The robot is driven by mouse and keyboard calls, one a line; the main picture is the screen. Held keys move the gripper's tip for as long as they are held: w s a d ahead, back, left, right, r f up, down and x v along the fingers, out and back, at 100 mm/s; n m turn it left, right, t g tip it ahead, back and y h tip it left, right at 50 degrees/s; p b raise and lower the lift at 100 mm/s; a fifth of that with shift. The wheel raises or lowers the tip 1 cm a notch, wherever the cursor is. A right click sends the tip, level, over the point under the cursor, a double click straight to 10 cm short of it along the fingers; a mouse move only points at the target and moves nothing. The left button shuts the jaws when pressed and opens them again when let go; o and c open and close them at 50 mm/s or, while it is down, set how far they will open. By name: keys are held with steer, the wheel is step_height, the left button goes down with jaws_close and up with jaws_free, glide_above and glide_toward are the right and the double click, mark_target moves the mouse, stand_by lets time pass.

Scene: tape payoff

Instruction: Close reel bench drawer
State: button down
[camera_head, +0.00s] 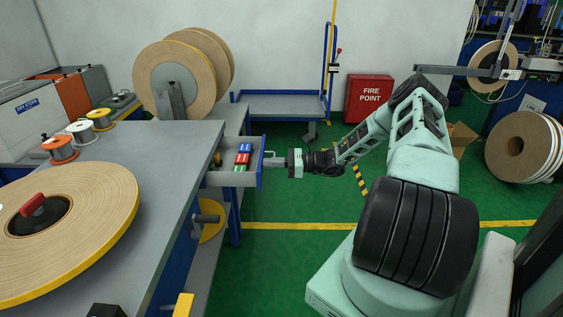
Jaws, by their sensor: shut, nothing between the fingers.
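The reel bench (163,150) has a grey top and blue legs, on the left side of the head view. Its drawer (262,165) is pulled out to the right, with a blue front and grey sides. Red, blue and green small items (243,153) lie inside it, with a brass-coloured piece near the back. My gripper (272,163) is shut and empty at the outer face of the drawer front. Its fingertips are at or very close to the front; I cannot tell whether they touch.
A large tape reel (100,205) lies on the bench, with small spools (82,132) behind. Upright reels (175,80) stand at the back. A blue trolley (280,105) and a red fire point box (368,98) stand by the wall. The green floor (290,205) right of the bench is clear.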

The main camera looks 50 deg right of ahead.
steer(key=x, duration=1.6)
steer(key=shift+w+a, duration=0.1)
steer(key=shift+a, duration=0.1)
steer(key=shift+w+a+r, duration=0.1)
steer(key=shift+w+a, duration=0.3)
steer(key=shift+w, duration=0.1)
steer(key=shift+r, duration=0.1)
